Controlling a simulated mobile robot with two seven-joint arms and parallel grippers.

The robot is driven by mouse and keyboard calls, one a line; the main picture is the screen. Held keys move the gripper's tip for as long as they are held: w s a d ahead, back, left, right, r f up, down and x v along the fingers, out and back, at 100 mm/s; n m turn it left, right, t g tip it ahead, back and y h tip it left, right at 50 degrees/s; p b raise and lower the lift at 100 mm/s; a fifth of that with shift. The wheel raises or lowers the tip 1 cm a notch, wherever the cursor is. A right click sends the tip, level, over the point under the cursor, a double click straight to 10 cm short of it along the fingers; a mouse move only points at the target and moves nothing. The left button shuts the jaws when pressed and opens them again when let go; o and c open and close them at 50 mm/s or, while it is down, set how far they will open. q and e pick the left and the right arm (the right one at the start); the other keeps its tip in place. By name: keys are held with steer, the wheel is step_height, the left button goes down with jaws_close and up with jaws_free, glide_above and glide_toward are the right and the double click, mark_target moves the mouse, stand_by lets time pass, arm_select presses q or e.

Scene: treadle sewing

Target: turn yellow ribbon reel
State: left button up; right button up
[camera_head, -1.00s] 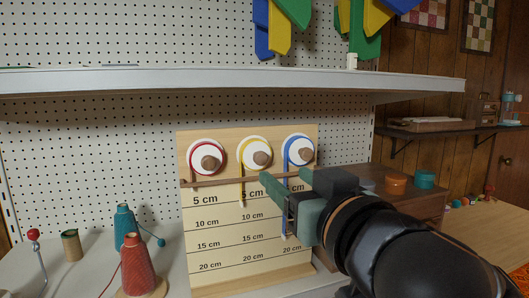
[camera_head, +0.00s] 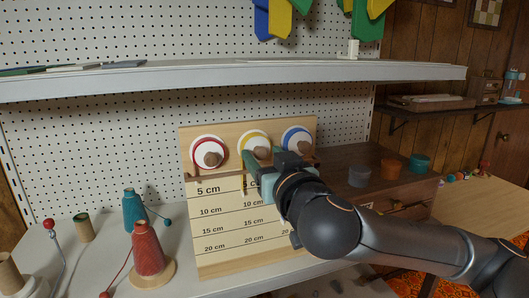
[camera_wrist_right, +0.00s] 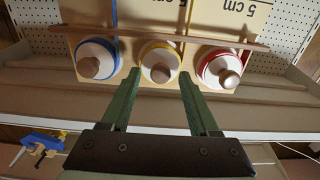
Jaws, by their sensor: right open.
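The yellow ribbon reel (camera_head: 252,136) is the middle one of three white reels on the upright wooden board, with a brown knob on its front. A short yellow ribbon end hangs below it. In the right wrist view the yellow reel (camera_wrist_right: 160,47) is at top centre, its knob (camera_wrist_right: 160,73) between the fingertip lines. My right gripper (camera_head: 262,168) is open in front of the yellow reel; its green fingers (camera_wrist_right: 159,80) are spread to either side of the knob. Whether they touch it I cannot tell. My left gripper is out of view.
The red reel (camera_head: 207,146) and blue reel (camera_head: 295,136) flank the yellow one closely. A wooden bar (camera_wrist_right: 150,36) crosses the board under the reels. Thread cones (camera_head: 147,250) stand front left. A shelf (camera_head: 230,80) overhangs the board.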

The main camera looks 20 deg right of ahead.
steer(key=shift+w, duration=0.1)
steer(key=shift+c, duration=0.3)
jaws_close()
